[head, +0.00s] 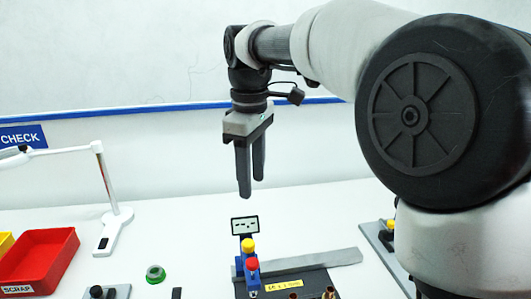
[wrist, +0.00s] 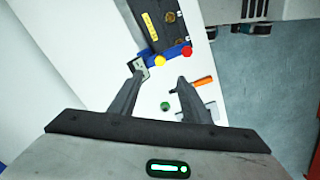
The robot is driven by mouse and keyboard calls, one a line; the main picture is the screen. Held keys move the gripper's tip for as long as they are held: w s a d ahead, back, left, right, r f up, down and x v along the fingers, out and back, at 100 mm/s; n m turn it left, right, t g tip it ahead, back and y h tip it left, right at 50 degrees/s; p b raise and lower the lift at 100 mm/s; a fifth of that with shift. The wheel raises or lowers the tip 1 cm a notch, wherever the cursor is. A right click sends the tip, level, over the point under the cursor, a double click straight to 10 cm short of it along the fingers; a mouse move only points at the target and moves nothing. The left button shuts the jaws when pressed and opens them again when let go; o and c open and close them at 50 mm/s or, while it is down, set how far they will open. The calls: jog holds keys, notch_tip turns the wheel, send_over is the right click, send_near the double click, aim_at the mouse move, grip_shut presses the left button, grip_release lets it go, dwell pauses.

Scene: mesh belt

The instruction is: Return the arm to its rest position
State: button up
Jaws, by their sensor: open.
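My gripper (head: 250,190) hangs from my raised arm in the head view, pointing down above the white bench. Its two dark fingers are apart with nothing between them. In the wrist view the fingers (wrist: 158,82) also stand apart, with the bench surface visible between them. A dark fixture (head: 290,284) with a yellow label lies below, with a yellow knob (head: 248,245) and a red knob (head: 252,264) at its left end. My gripper is clear of it and touches nothing.
A red scrap bin (head: 40,262) stands at the left, near a white lamp (head: 117,215). A small green ring (head: 155,273) lies on the bench. An orange-handled tool (wrist: 202,82) shows in the wrist view. A wall with a blue stripe (head: 150,112) is behind.

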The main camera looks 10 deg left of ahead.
jog(key=s+d+r+m+t, duration=0.1)
jog(key=s+d+m, duration=0.35)
jog(key=d, duration=0.25)
jog(key=s+d+r+m+t, duration=0.1)
jog(key=s+d+m+t, duration=0.15)
jog(key=s+d, duration=0.4)
jog(key=s+d+f+m+t, duration=0.1)
jog(key=s+d+f+m, duration=0.5)
jog(key=s+d+m, duration=0.1)
jog(key=shift+s+d+f+m+t+p, duration=0.4)
jog(key=shift+s+d, duration=0.35)
jog(key=shift+d, duration=0.3)
